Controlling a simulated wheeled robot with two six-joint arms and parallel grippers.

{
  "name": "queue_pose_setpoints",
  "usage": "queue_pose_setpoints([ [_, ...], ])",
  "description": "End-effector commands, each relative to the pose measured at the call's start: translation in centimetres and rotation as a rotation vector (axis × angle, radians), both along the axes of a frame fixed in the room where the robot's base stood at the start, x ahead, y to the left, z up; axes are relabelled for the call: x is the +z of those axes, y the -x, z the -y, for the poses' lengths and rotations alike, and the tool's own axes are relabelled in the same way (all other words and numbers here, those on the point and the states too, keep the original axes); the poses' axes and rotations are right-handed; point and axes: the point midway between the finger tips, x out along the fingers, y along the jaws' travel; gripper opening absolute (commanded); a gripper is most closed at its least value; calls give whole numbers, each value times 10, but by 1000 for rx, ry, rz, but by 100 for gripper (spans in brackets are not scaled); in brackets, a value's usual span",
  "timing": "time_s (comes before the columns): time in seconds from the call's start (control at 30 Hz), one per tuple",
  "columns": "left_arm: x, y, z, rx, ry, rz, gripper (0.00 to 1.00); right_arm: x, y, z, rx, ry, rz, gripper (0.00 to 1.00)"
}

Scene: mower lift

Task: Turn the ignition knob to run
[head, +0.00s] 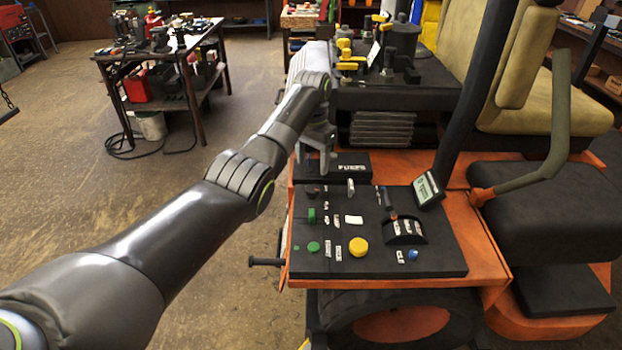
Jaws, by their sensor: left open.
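The black control panel (440,254) lies on the orange mower body and carries several switches and buttons. A small dark knob (313,191) sits at the panel's upper left; it is probably the ignition knob, but its marking is too small to read. My left gripper (313,162) is open and empty, pointing down just above that knob and beside the fuse box. It looks apart from the knob. The arm comes in from the lower left. My right gripper is not in view.
The black fuse box (352,165) stands behind the panel. A pale upright switch (350,187), a black lever (388,203), a yellow button (358,247), a green button (313,247) and a small display (427,188) are near. A dark post (474,100) rises at right.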

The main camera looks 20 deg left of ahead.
Motion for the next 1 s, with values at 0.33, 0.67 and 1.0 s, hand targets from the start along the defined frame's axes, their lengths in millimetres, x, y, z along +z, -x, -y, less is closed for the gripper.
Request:
queue_pose_setpoints([
  [0.33, 75, -5, 0, 3, -1, 1, 57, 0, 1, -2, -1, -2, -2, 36],
  [0.67, 92, -4, -1, 5, 1, -1, 57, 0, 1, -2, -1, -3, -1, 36],
  [1.0, 91, -4, -1, 4, 0, 0, 57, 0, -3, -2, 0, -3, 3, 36],
])
